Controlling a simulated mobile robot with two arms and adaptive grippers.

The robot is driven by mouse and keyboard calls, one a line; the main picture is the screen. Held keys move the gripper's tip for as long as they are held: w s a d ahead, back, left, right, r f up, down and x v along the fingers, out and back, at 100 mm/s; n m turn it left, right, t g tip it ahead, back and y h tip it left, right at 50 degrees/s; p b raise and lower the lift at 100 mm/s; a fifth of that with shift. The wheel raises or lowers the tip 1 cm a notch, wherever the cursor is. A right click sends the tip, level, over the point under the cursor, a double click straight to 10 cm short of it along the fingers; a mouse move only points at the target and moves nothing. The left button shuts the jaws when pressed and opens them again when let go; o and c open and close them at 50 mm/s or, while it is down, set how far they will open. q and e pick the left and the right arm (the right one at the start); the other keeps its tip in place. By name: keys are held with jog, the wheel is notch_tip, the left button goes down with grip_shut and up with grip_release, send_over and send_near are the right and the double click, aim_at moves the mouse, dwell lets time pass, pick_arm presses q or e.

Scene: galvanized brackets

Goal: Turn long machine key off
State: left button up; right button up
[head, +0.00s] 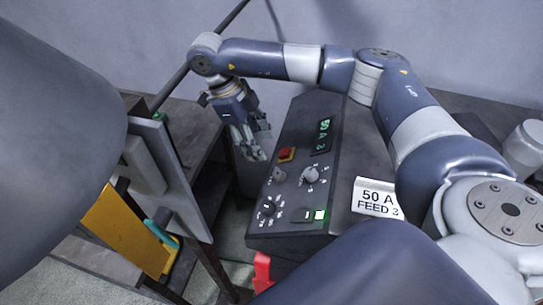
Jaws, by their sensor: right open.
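The machine's dark control panel (288,190) stands in the middle of the head view. A small grey piece (279,175) on its left side may be the key; its turn position is too small to tell. Beside it is a grey selector knob (310,174) with a numbered scale, and nearer me a black dial (268,208) with a white scale. My right gripper (253,152) is open and empty, pointing down just left of the panel's far part, apart from the grey piece. My left gripper is not in view.
A "50 A FEED 3" card (377,198) lies to the right. A grey upright plate (172,175) and yellow piece (125,233) stand left.

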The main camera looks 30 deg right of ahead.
aim_at(275, 171)
jog(key=p+x, duration=0.4)
jog(key=x, duration=0.5)
jog(key=shift+s+d+f, duration=0.1)
jog(key=shift+s, duration=0.1)
jog(key=shift+s+f, duration=0.15)
jog(key=shift+f, duration=0.35)
jog(key=c, duration=1.1)
